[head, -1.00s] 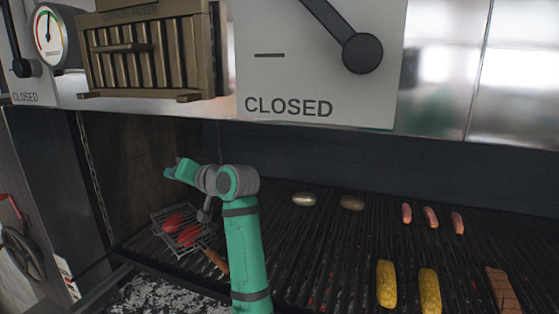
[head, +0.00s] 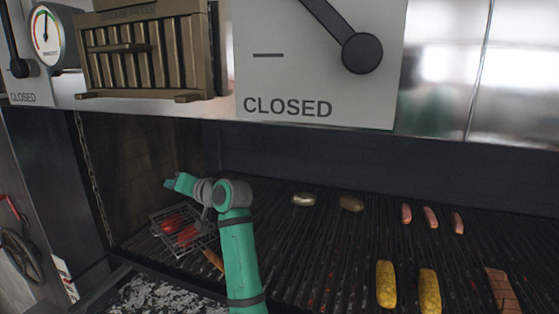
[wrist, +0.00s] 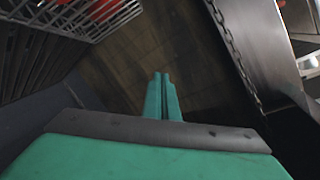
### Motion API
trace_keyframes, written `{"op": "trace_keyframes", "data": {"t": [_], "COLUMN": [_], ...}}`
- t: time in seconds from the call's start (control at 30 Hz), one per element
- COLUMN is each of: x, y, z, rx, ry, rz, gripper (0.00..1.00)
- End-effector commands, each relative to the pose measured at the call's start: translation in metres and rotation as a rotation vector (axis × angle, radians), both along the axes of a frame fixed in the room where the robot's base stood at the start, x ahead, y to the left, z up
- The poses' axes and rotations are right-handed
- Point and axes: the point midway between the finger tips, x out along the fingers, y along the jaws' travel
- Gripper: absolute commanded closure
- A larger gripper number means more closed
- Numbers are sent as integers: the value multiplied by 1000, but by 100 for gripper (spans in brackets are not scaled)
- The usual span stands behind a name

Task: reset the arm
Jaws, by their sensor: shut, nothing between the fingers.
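My gripper (wrist: 161,97) shows in the wrist view with its two green fingers together and nothing between them. Below and beyond it is the dark side wall of the grill. In the head view my green arm reaches up over the left part of the grill, and my gripper (head: 174,183) points left, above the wire basket. The wire basket (head: 207,243) lies on the grate with red food (head: 181,229) in it and a wooden handle (head: 213,259). The basket's corner also shows at the top left of the wrist view (wrist: 75,22), apart from the fingers.
Two potatoes (head: 303,200), several sausages (head: 430,218), corn cobs (head: 386,284) and a brown slab (head: 502,290) lie on the grate (head: 330,255). A chain (head: 95,185) hangs at the left; it shows in the wrist view (wrist: 232,50). A "CLOSED" panel (head: 290,75) overhangs the opening.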

Motion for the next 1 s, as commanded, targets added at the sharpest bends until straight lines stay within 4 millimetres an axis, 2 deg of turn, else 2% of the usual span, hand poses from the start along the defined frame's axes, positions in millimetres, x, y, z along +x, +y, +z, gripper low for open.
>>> {"op": "trace_keyframes", "data": {"t": [0.17,0.37,0.7,1.0], "x": [-1,-9,-50,-75], "y": [2,-1,-38,-60], "z": [12,41,54,62], "rx": [-1,-1,-1,-2], "ry": [-3,-5,-3,-3], "rz": [0,-3,-3,-2], "gripper": [100,100,100,100]}}
